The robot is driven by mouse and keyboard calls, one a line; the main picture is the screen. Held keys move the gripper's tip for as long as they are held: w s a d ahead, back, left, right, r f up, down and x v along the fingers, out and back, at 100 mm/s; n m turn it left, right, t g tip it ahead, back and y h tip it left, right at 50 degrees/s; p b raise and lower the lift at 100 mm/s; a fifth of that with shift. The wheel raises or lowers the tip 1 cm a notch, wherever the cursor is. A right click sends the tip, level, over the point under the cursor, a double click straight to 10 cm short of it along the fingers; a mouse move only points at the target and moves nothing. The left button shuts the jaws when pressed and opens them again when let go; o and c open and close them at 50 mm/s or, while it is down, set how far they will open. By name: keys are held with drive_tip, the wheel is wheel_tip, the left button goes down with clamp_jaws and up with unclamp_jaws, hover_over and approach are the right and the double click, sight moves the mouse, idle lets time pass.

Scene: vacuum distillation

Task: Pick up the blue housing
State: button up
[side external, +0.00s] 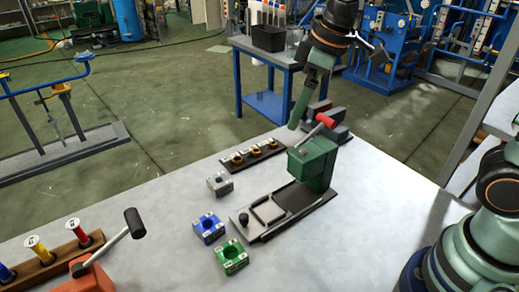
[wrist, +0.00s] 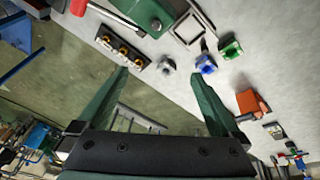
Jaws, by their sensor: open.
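The blue housing (side external: 208,228) is a small block with a round opening, sitting on the pale bench in the middle of a row of three. A grey housing (side external: 220,184) sits behind it and a green housing (side external: 232,257) in front. In the wrist view the blue housing (wrist: 206,65) appears beyond and just right of the right finger's tip. My gripper (side external: 306,112) is open and empty, high above the bench, behind and to the right of the housings. In the wrist view its two green fingers (wrist: 158,74) are spread apart, with the grey housing beyond the gap.
A green press with a red handle (side external: 316,168) stands right of the housings on a dark base. A dark strip with several brass-coloured rings (side external: 255,153) lies behind them. An orange lever tool (side external: 88,280) and a wooden rack (side external: 62,246) stand front left.

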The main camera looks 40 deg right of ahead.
drive_tip(key=w+a+f+n+g, duration=0.1)
drive_tip(key=w+a+f+n, duration=0.15)
drive_tip(key=a, duration=0.25)
drive_tip(key=w+a+f+n+g, duration=0.1)
drive_tip(key=w+a+f+n, duration=0.1)
drive_tip(key=a+n, duration=0.3)
drive_tip(key=n+g, duration=0.1)
drive_tip(key=n, duration=0.3)
hover_over(207, 221)
drive_tip(key=s, duration=0.2)
wheel_tip(207, 221, down, 8)
drive_tip(key=shift+h, duration=0.4)
drive_tip(key=f, duration=0.4)
drive_tip(key=a+f, duration=0.1)
drive_tip(key=f, duration=0.1)
drive_tip(key=shift+w+f, duration=0.2)
drive_tip(key=shift+f, duration=0.05)
drive_tip(key=shift+d+f, duration=0.2)
drive_tip(key=shift+f, duration=1.3)
drive_tip(key=shift+d+f, duration=0.15)
drive_tip(key=shift+f, duration=1.35)
drive_tip(key=shift+r, duration=0.1)
clamp_jaws()
drive_tip(key=shift+w, duration=0.1)
